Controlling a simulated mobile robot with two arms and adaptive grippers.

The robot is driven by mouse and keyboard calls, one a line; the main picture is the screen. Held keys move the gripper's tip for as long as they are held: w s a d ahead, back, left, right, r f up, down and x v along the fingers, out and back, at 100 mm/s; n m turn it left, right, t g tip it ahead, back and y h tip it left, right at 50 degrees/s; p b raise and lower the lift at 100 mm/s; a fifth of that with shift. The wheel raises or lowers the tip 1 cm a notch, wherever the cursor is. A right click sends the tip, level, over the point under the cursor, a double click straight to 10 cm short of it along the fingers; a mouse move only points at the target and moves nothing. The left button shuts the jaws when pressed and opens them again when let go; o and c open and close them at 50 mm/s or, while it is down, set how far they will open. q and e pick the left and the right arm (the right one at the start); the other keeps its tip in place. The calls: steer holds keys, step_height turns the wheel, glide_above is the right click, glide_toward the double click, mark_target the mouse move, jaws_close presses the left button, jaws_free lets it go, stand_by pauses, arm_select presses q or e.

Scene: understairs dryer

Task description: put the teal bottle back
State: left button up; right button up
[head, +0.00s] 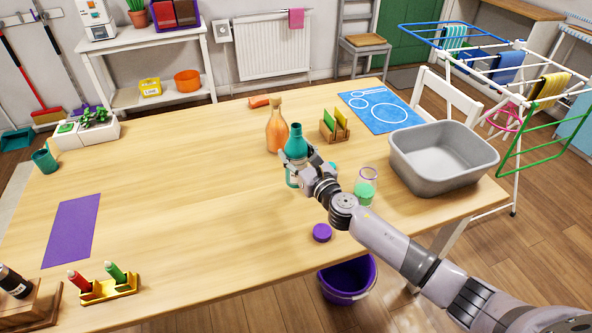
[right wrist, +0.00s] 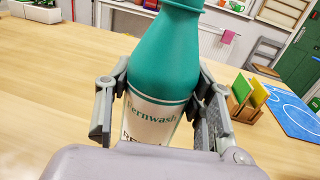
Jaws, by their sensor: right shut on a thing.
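The teal bottle (head: 296,143) stands upright at the middle right of the wooden table. It has a white label reading "Fernwash" and fills the middle of the right wrist view (right wrist: 164,62). My right gripper (head: 298,172) is shut on it, with one finger on each side of its body. The bottle's base is partly hidden by the gripper, so I cannot tell whether it touches the table. My left gripper is not in view.
An orange bottle (head: 276,128) stands just behind the teal one. A glass with green liquid (head: 365,187), a purple lid (head: 322,233) and a grey tub (head: 440,172) are to the right. A wooden holder (head: 328,135) and blue mat (head: 406,118) lie behind.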

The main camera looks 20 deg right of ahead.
mark_target(296, 165)
steer(key=shift+f+b, duration=1.1)
steer(key=shift+f, duration=0.95)
steer(key=shift+f, duration=0.15)
steer(key=o, duration=1.5)
